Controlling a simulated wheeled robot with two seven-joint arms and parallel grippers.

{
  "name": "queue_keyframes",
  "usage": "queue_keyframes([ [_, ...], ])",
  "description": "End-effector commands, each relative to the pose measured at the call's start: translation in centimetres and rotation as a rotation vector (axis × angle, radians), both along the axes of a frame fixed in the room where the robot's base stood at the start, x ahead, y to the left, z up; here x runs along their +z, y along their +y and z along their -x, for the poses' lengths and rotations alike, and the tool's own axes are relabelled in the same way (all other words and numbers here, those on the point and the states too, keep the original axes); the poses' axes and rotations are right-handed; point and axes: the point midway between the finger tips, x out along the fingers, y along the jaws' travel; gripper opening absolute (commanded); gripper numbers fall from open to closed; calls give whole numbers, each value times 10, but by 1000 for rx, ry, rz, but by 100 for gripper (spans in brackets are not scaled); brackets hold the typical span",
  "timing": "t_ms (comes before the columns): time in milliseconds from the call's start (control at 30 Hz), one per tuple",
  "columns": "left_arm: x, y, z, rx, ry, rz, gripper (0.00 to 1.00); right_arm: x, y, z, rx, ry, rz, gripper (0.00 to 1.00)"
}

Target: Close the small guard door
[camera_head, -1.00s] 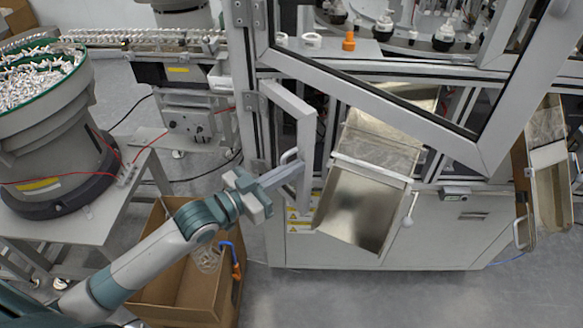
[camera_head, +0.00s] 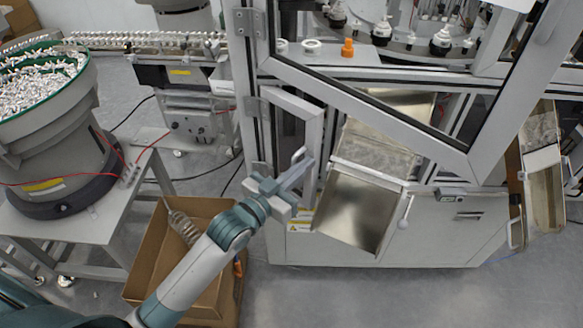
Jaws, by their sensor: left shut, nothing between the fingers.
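The small guard door (camera_head: 313,135) is a light grey frame hinged on its left side to the machine's front, below the large guard door. It stands partly open, angled out from its opening. A small pale handle (camera_head: 298,155) shows on it. My left gripper (camera_head: 307,168) is shut and empty, with its fingertips at the lower part of the door, close to the handle. I cannot tell whether they touch the door. The fingers hide part of the door's lower end. My right gripper is not in view.
A large framed guard door (camera_head: 375,115) hangs raised over the front. A metal chute (camera_head: 352,212) juts out right of the small door. A cardboard box (camera_head: 150,262) stands on the floor under my left arm. A bowl feeder (camera_head: 50,150) stands at left.

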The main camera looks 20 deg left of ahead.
Motion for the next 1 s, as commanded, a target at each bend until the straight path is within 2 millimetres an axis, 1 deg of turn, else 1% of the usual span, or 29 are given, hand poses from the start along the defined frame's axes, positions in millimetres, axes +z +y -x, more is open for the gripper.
queue_keyframes([
  [33,3,-4,-3,23,2,7,0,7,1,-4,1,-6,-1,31],
  [100,3,-6,-8,55,1,6,0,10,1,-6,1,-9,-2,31],
  [467,1,-16,-31,193,2,4,0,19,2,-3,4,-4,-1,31],
  [767,1,-22,-53,186,-1,-1,0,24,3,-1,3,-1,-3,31],
  [900,1,-25,-71,186,-1,-1,0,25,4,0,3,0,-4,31],
  [1000,0,-26,-81,186,0,-1,0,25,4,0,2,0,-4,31],
])
